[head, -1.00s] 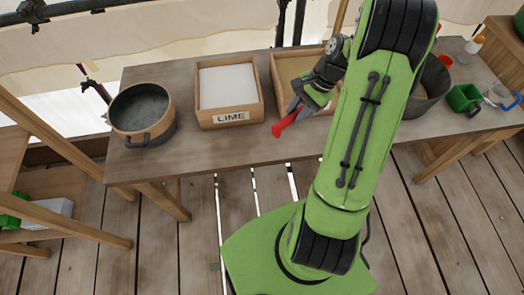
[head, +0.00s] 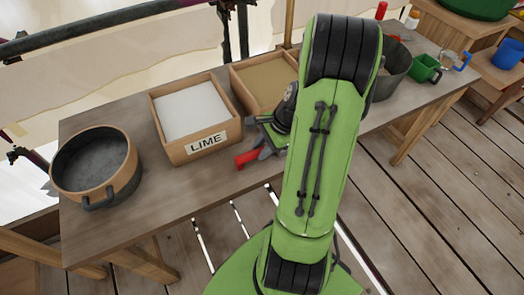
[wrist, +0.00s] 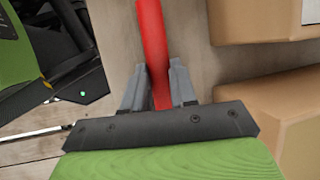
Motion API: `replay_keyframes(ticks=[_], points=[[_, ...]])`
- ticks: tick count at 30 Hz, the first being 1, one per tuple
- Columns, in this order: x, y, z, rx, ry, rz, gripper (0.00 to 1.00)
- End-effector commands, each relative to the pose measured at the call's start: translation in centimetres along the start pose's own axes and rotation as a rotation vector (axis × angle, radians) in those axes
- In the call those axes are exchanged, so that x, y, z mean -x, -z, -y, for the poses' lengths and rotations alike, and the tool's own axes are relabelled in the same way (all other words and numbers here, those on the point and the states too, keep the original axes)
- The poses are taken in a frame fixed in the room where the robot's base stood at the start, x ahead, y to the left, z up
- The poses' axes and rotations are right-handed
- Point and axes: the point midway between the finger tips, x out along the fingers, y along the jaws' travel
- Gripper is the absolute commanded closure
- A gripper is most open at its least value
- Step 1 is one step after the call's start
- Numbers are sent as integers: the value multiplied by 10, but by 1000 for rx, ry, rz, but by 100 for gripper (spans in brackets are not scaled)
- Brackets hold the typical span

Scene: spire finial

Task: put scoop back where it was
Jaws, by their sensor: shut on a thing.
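My gripper (head: 264,148) is shut on a red bar (head: 246,158), which looks like the scoop's handle. In the wrist view the red bar (wrist: 153,45) runs up from between the two grey fingers (wrist: 158,88). The scoop's bowl cannot be made out in either view. In the head view my gripper is low over the table (head: 187,193), at the front right corner of the box marked LIME (head: 190,150). I cannot tell whether the red bar touches the table. My arm hides part of what lies behind it.
A box of tan powder (head: 240,90) stands right of the LIME box. A dark pot (head: 122,185) stands at the left. A grey bucket (head: 392,78), a green cup (head: 426,68) and a blue-handled item (head: 462,60) stand right of my arm. The table's front strip is clear.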

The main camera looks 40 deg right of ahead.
Motion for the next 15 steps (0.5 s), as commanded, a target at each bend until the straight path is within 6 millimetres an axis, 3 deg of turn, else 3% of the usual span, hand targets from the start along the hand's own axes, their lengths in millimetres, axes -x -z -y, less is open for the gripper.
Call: replay_keyframes(ticks=[8, 9, 14, 15], points=[[-1, 0, 0, 2, 1, 0, 100], [-2, 0, 0, 2, 1, 0, 72], [-1, 0, 0, 2, 1, 0, 48], [-1, 0, 0, 2, 1, 0, 48]])
